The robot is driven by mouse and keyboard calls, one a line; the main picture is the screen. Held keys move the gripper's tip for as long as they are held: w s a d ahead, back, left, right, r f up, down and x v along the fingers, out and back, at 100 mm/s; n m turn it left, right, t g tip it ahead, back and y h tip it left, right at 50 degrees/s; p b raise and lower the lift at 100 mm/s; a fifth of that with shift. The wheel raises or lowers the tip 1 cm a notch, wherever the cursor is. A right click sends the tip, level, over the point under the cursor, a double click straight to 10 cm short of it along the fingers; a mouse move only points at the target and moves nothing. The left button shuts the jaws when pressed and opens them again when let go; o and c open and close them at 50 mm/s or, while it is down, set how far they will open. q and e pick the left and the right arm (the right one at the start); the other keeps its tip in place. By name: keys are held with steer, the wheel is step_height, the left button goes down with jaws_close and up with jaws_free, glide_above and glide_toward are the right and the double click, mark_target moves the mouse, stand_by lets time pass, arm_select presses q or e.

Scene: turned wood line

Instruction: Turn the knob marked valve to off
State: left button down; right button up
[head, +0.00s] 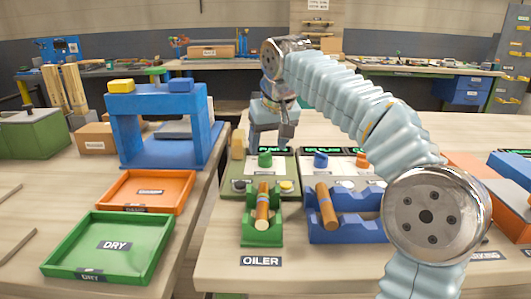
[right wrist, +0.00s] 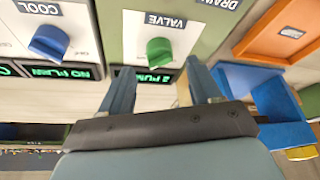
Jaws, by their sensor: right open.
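The green valve knob (head: 265,159) sits on a white plate of the green oiler panel, and it also shows in the right wrist view (right wrist: 159,53) beside an upside-down VALVE label (right wrist: 166,20). I cannot read which mark it points to. My right gripper (head: 271,143) is open and empty, pointing down just behind the knob in the head view. In the right wrist view its two fingers (right wrist: 160,70) stand apart, one toward each side of the knob, with no contact visible. A lit green display (right wrist: 150,77) lies between the fingers, partly covered. My left gripper is out of view.
A blue COOL knob (right wrist: 48,42) is on the neighbouring panel. A wooden piece lies in a green cradle (head: 262,240) and another in a blue cradle (head: 347,236). A blue press (head: 128,130), orange tray (head: 181,184) and green DRY tray (head: 150,262) are left.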

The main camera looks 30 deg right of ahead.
mark_target(267, 153)
steer(key=x, duration=0.4)
steer(key=c, duration=1)
steer(key=shift+c, duration=0.2)
steer(key=shift+n, duration=0.4)
steer(key=n+y, duration=0.1)
steer(key=n, duration=0.1)
steer(key=n+y, duration=0.1)
steer(key=n, duration=0.2)
steer(key=shift+d, duration=0.25)
steer(key=n+y, duration=0.1)
steer(key=n, duration=0.2)
steer(key=n+g+y, duration=0.1)
steer(key=n, duration=0.2)
steer(key=shift+w, duration=0.1)
steer(key=shift+d+g, duration=0.1)
steer(key=shift+g, duration=0.2)
